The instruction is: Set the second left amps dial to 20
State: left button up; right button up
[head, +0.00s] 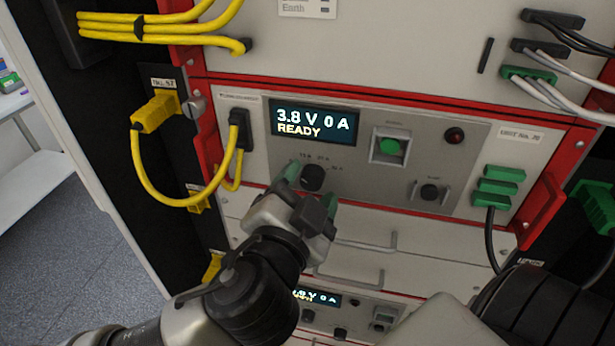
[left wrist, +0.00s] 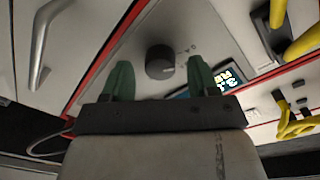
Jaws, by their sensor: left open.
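The amps dial (head: 313,177) is a round black knob below the display on the cycler's grey panel. The display (head: 313,123) reads 3.8 V 0 A, READY. My left gripper (head: 308,190) is open, with its green fingertips close to the dial, one on its left and one lower right. The left wrist view shows the dial (left wrist: 160,62) between and beyond the two green fingers (left wrist: 160,75), with a gap on each side. The small scale marks around the dial are too blurred to read fully. My right gripper is not in view.
A green button (head: 389,146), a red lamp (head: 454,136) and a smaller black knob (head: 429,192) are on the same panel. Yellow cables (head: 150,185) loop at the left. Drawer handles (head: 365,243) and another display (head: 317,297) are below.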

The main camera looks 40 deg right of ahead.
pick_arm(q)
jog(key=shift+w+d, duration=0.15)
jog(key=shift+d, duration=0.05)
jog(key=c, duration=0.9)
